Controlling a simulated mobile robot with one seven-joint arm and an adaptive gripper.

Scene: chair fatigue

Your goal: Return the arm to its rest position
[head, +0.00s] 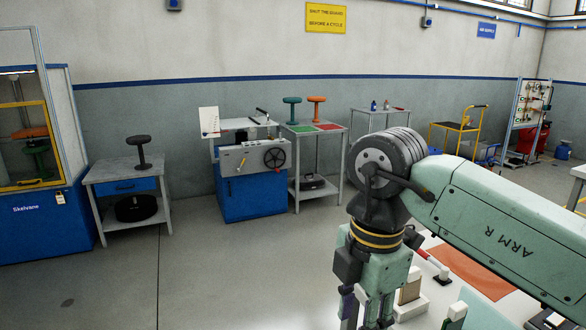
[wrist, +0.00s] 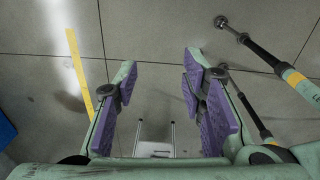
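My arm, marked ARM R, reaches in from the right in the head view and bends down at the wrist. My gripper (head: 368,312) hangs downward near the bottom edge, its tips cut off there. In the wrist view the two purple-padded fingers of my gripper (wrist: 161,72) stand well apart. Nothing is held between them; bare floor shows through the gap.
A pale worktop with an orange mat (head: 470,270) lies under my arm at lower right. Benches with stools, a grey-and-blue machine (head: 250,185) and a blue guarded cabinet (head: 45,225) stand along the wall. The floor (head: 225,285) in front is clear.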

